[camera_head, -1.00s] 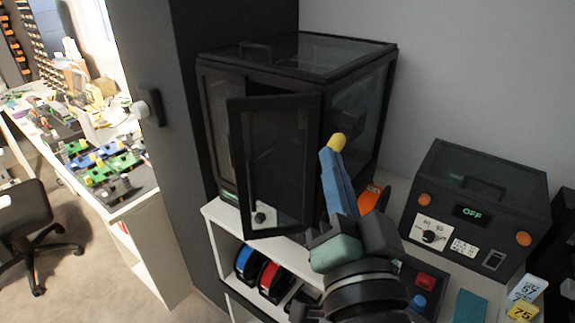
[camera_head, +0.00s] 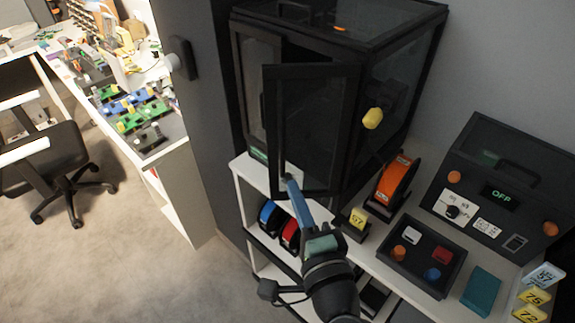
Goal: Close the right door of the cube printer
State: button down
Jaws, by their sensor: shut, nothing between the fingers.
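The cube printer (camera_head: 402,95) is a black-framed box with see-through panels, standing on the white shelf unit. Its right door (camera_head: 312,130), a dark pane in a black frame, stands ajar, swung outward with its free edge at the left. A dark gap shows between door and body at the top. My gripper (camera_head: 291,182), with blue fingers, is shut and empty. It points up and overlaps the lower left corner of the door in the picture; I cannot tell whether it touches. A yellow rounded piece (camera_head: 372,118) shows to the right of the door; its attachment is unclear.
Spools (camera_head: 270,214) sit on the shelf below. A dark wall panel (camera_head: 196,120) stands at left.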

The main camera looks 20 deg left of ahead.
aim_at(283, 163)
jog(key=shift+p+x, duration=0.6)
jog(key=shift+x, duration=2.05)
jog(key=shift+w+a, duration=0.1)
